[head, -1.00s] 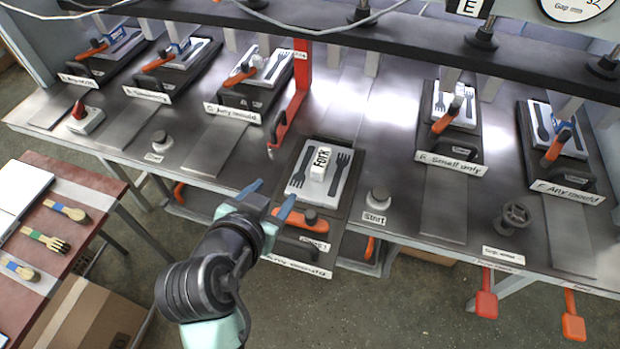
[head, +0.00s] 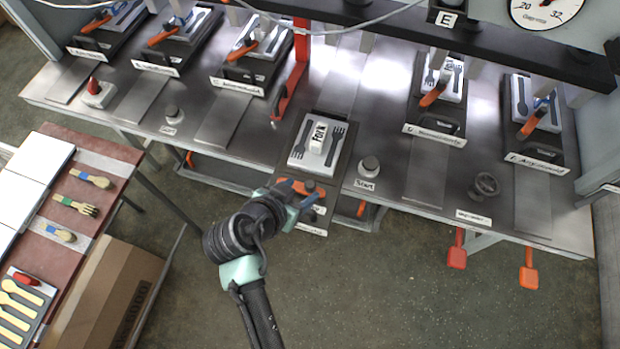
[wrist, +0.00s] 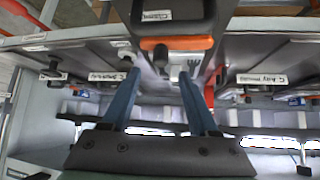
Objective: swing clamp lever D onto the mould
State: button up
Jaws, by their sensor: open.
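The clamp station in the middle of the bench is pulled forward and carries a pale mould (head: 300,158) with dark fork shapes and a white block marked "Fork" (head: 318,132). Its orange clamp lever (head: 315,187) lies crosswise at the near end, off the mould. The lever also shows in the wrist view (wrist: 190,43), with a dark knob on it. The station's letter is not readable. My gripper (head: 297,190) is at this lever in the head view, partly hiding it. In the wrist view my gripper (wrist: 157,78) has its blue fingers apart, the lever just beyond their tips; contact cannot be told.
Similar clamp stations stand left (head: 165,55) and right (head: 535,130). A red upright bar (head: 292,75) stands just left of the mould. A Start button (head: 368,167) is at its right. Open floor lies in front.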

aim_at(310, 184)
jog(key=shift+x, duration=3.15)
grip_shut()
